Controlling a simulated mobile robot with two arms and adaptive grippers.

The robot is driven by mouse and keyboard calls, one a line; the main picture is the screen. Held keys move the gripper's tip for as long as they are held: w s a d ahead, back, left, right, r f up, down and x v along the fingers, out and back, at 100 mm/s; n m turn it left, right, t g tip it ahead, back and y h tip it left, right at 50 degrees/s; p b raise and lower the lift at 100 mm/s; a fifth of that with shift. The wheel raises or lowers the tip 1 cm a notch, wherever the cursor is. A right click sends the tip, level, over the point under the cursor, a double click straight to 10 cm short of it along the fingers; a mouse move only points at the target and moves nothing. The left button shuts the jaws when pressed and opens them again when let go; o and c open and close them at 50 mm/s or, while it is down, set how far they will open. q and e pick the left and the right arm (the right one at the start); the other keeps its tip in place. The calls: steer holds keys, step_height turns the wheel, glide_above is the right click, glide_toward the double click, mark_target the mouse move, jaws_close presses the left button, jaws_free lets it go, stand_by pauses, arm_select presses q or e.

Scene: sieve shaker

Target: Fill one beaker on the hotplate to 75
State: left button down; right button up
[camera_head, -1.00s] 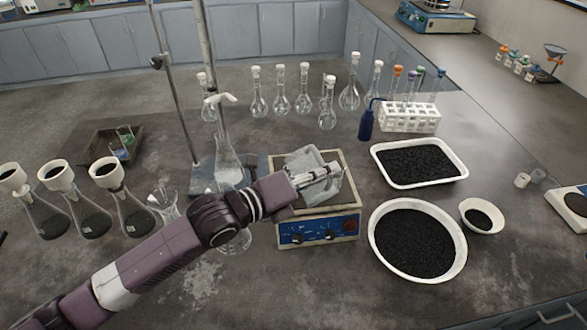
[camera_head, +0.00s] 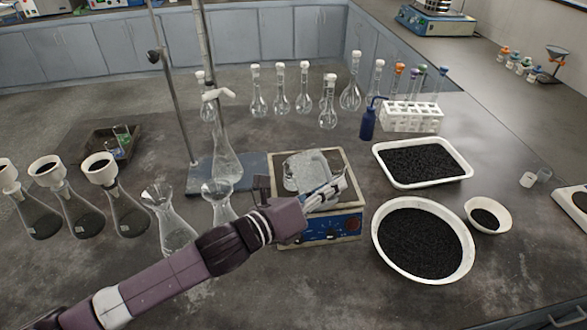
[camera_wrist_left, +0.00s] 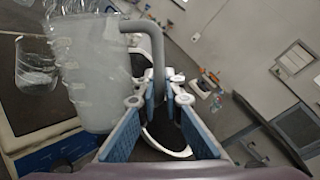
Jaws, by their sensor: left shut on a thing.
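The hotplate (camera_head: 332,230), with a blue front panel and knobs, stands mid-bench in the head view. A clear jug (camera_head: 304,170) with whitish contents is over its top. My left gripper (camera_head: 332,190) is on the jug's right side; the left wrist view shows its fingers (camera_wrist_left: 158,92) closed around the grey handle of the jug (camera_wrist_left: 88,70). A glass beaker (camera_wrist_left: 35,68) shows beyond the jug in the wrist view, on the hotplate top. Its fill level is not readable. In the head view the jug and glare hide the beakers. My right gripper is not in view.
Glass vessels (camera_head: 168,220) stand close left of the hotplate, near my left arm. A retort stand base (camera_head: 200,178) is behind them. Trays of black granules (camera_head: 376,235) lie to the right. Stoppered flasks (camera_head: 328,105) stand behind.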

arm_select(q)
steer(key=shift+s+d+f+b, duration=0.1)
steer(key=shift+s+f+b, duration=0.15)
steer(key=shift+f, duration=0.25)
steer(key=s+d+f+m+t+b, duration=0.1)
steer(key=s+d+f+m+b, duration=0.1)
steer(key=f+m+b, duration=0.3)
steer(key=shift+s+d+f+m+h+b, duration=0.3)
steer(key=shift+s+m, duration=0.45)
steer(key=shift+m, duration=0.35)
